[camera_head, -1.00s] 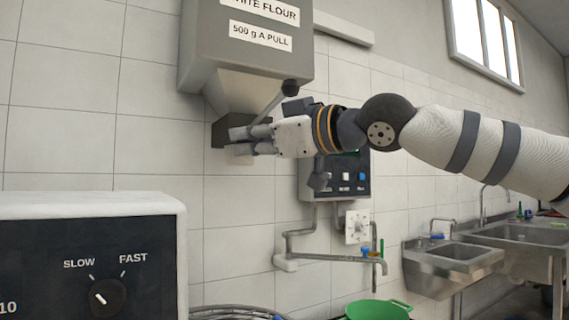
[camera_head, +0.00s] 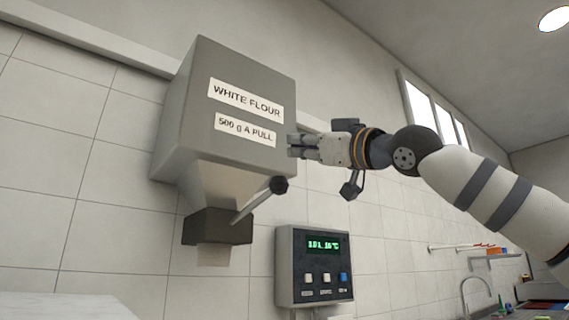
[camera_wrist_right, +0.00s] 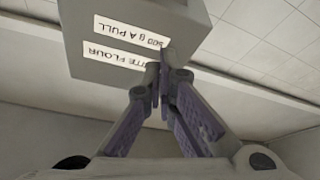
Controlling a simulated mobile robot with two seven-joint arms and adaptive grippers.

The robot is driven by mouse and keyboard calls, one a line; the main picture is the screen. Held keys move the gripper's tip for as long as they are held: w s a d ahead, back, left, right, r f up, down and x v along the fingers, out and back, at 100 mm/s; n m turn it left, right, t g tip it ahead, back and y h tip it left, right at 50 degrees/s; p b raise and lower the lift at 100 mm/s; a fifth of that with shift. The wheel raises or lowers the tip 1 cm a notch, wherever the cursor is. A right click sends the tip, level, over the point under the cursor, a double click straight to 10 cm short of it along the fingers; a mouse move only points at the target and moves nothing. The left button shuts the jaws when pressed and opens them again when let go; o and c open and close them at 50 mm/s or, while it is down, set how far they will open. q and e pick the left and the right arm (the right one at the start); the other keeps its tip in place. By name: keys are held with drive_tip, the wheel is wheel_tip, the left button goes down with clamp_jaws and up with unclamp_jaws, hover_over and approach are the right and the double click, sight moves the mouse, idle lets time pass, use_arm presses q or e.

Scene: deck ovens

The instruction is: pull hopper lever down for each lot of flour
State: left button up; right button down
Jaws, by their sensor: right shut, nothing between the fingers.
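The grey flour hopper (camera_head: 185,120) hangs on the tiled wall, with labels "WHITE FLOUR" and "500 g A PULL". Its lever (camera_head: 258,201) slants up to the right from the dark outlet block (camera_head: 217,227) and ends in a black ball knob (camera_head: 279,185). My right gripper (camera_head: 291,146) is shut and empty, above the knob and apart from it, near the hopper's right side. In the right wrist view the fingers (camera_wrist_right: 160,75) are together in front of the hopper (camera_wrist_right: 200,15), whose labels look upside down. My left gripper is not in view.
A control box (camera_head: 290,265) with a green display and several buttons is on the wall below right of the lever. A shelf (camera_head: 495,262) and a tap (camera_head: 478,284) are at the far right. Bare wall lies between hopper and box.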

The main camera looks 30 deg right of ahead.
drive_tip(key=w, duration=0.2)
drive_tip(key=w+f, duration=0.1)
drive_tip(key=w, duration=0.2)
drive_tip(key=shift+w+f, duration=0.25)
drive_tip(key=shift+w, duration=0.1)
drive_tip(key=shift+d, duration=0.1)
